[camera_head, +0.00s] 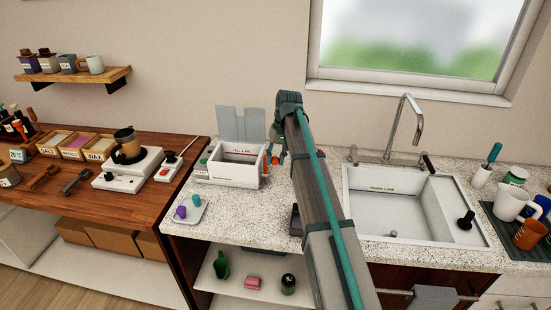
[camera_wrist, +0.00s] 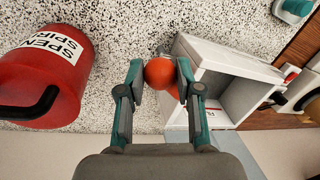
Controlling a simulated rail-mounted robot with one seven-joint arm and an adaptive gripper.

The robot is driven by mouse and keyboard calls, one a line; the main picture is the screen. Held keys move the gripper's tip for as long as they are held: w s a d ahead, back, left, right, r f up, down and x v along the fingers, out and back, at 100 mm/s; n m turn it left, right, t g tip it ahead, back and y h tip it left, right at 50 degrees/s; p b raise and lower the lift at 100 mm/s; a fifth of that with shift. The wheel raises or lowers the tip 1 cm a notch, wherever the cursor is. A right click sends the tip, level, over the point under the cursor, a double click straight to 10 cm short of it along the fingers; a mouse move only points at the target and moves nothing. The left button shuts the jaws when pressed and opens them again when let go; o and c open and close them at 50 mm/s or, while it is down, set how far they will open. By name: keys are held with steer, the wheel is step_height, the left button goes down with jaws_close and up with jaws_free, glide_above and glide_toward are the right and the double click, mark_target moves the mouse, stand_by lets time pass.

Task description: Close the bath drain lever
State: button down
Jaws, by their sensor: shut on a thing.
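The bath is a white open box (camera_head: 228,171) with a fill-line label, left of the sink on the speckled counter. Its white wall (camera_wrist: 222,58) shows right of my gripper in the wrist view. The drain lever's round orange knob (camera_wrist: 159,73) is beside the bath's wall. My gripper (camera_wrist: 158,72) is shut on this knob, one teal-grey finger on each side. In the head view, my gripper is at the bath's right side, largely covered by my arm. The lever's shaft and exact angle are mostly hidden.
A red container (camera_wrist: 45,78) labelled as spent spirit stands left of my gripper in the wrist view. Grey panels (camera_head: 240,124) rise behind the bath. A small tray (camera_head: 190,212) with purple and green pieces lies in front. The sink (camera_head: 405,238) is to the right.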

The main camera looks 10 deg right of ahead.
steer(key=shift+s+a, duration=0.1)
steer(key=shift+s+a+m+t+h+p, duration=0.25)
steer(key=shift+a+m, duration=0.5)
steer(key=shift+m, duration=1.05)
steer(key=shift+w+a+m+t+h, duration=0.1)
steer(key=shift+a+m+t, duration=0.45)
steer(key=shift+m, duration=1.25)
steer(key=shift+s+a+m+t+h+p, duration=0.15)
steer(key=shift+a+m, duration=0.8)
steer(key=shift+m, duration=0.85)
steer(key=c, duration=0.8)
jaws_free()
steer(key=shift+r, duration=0.15)
steer(key=r, duration=0.4)
steer(key=s+d+r, duration=0.1)
steer(key=r, duration=0.6)
steer(key=shift+s+d+r, duration=0.2)
steer(key=shift+s+r, duration=0.1)
steer(key=shift+s, duration=0.1)
steer(key=shift+f, duration=0.1)
